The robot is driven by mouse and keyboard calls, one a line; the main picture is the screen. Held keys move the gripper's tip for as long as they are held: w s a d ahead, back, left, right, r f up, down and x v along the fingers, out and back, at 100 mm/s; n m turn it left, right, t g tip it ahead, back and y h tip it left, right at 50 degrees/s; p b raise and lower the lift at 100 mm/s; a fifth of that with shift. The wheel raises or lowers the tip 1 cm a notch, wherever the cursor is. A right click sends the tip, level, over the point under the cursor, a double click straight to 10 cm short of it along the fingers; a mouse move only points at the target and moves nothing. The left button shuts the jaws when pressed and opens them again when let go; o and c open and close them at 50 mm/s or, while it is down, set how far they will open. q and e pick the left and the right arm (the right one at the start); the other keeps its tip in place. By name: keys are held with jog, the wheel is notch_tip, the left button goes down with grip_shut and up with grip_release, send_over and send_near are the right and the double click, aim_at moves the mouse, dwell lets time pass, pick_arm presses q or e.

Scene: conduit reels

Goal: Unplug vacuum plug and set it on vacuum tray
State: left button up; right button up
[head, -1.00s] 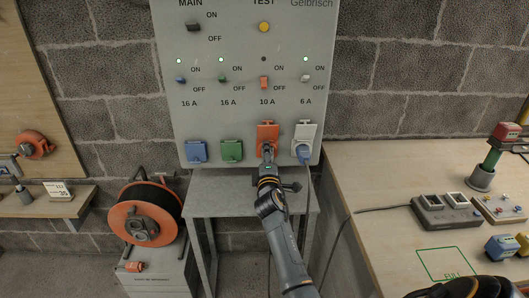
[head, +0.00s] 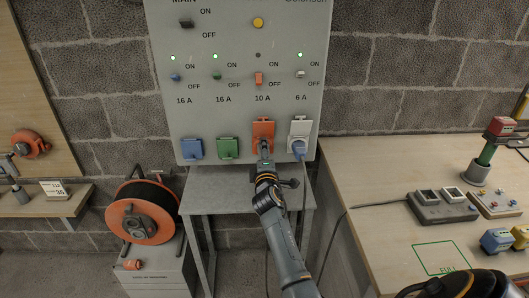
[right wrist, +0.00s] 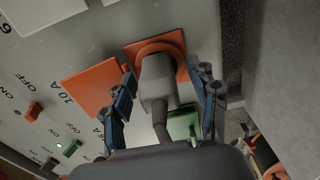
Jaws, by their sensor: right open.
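A grey plug (right wrist: 158,82) sits in the orange 10 A socket (right wrist: 178,52) of the wall panel, its cable running down toward my wrist. The orange socket (head: 263,129) also shows in the head view, with my right gripper (head: 264,150) in front of it hiding most of the plug. In the right wrist view my right gripper (right wrist: 167,92) is open, with one finger on each side of the plug and visible gaps. The lamp (head: 258,55) above the 10 A switch (head: 259,78) is dark. I cannot tell which surface is the vacuum tray. My left gripper is not in view.
A grey table (head: 205,190) stands below the panel. A cable reel (head: 143,218) is at left. The bench (head: 370,165) at right holds several devices.

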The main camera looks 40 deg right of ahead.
grip_shut()
jog(key=shift+s+a+f, duration=0.1)
jog(key=shift+s+a+p, duration=0.3)
jog(key=shift+s, duration=0.25)
jog(key=shift+p+v, duration=0.6)
jog(key=shift+v, duration=1.6)
